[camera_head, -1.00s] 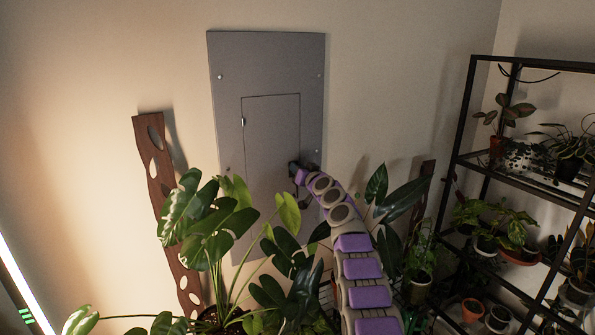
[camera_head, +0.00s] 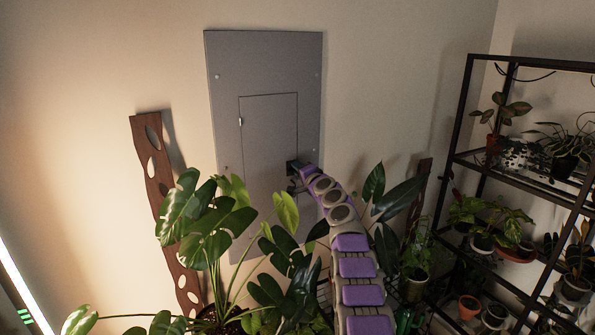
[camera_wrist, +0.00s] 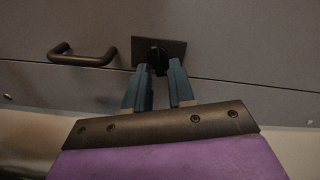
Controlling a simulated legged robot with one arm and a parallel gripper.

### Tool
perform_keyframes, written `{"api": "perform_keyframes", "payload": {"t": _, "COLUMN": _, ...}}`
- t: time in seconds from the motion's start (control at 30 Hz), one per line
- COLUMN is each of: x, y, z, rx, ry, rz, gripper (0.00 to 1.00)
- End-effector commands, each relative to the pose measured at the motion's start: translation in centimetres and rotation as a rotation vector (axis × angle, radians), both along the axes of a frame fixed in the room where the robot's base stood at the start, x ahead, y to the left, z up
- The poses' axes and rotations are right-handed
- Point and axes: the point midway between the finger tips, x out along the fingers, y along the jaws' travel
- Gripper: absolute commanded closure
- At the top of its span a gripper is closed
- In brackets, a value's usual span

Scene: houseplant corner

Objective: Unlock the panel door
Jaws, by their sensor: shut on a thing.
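The grey panel door (camera_head: 268,140) is set in a larger grey panel (camera_head: 225,60) on the wall and stands closed. In the wrist view the door (camera_wrist: 60,90) fills the upper part. A dark lock knob (camera_wrist: 158,57) sits on a dark square plate (camera_wrist: 178,49) at the door's edge. My gripper (camera_wrist: 159,68) is at the plate with its two teal fingers shut on the knob. A black bar handle (camera_wrist: 82,55) is left of the plate. In the head view my gripper (camera_head: 294,167) is at the door's right edge, small and partly hidden by my purple arm.
A large leafy plant (camera_head: 210,220) stands in front of the panel's lower part, close to my arm. A brown wooden strip with holes (camera_head: 165,200) leans on the wall at left. A black shelf (camera_head: 455,160) with potted plants stands at right.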

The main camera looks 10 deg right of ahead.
Motion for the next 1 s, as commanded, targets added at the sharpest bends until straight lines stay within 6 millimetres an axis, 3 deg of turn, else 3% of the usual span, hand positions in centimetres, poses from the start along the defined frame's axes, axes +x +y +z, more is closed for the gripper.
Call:
{"api": "perform_keyframes", "payload": {"t": 0.4, "x": 0.02, "y": -0.48, "z": -0.36, "rx": 0.246, "ry": 0.078, "rz": -0.006, "gripper": 1.0}}
{"api": "perform_keyframes", "payload": {"t": 1.0, "x": 0.04, "y": -0.53, "z": -0.71, "rx": 0.309, "ry": 0.102, "rz": -0.006, "gripper": 1.0}}
